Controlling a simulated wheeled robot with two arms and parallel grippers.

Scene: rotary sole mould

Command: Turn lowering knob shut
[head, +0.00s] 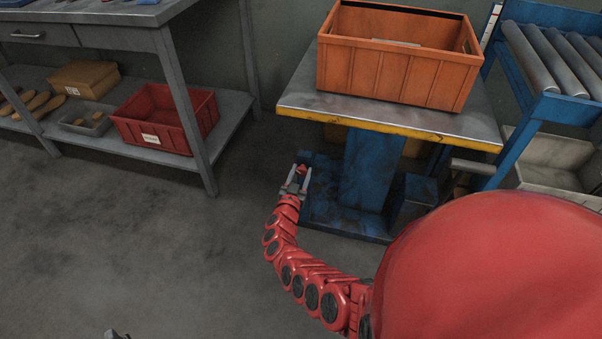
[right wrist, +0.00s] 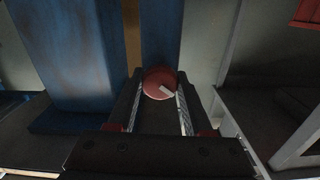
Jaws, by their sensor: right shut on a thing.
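The lowering knob is a small red round knob (head: 302,168) low on the left side of the blue lift table base (head: 345,200). In the right wrist view the red knob (right wrist: 159,84) has a pale mark on its face, pointing to the lower right. My right gripper (head: 296,182) is shut on the knob, with one finger on each side of it (right wrist: 160,108). Only a small grey tip of my left gripper (head: 116,334) shows at the bottom edge of the head view, so its jaws cannot be judged.
An orange crate (head: 392,72) stands on the lift table's top (head: 310,95). A grey workbench (head: 110,38) with a red bin (head: 165,122) on its lower shelf is on the left. A blue roller conveyor (head: 560,107) is at the right. The floor (head: 130,240) at left is clear.

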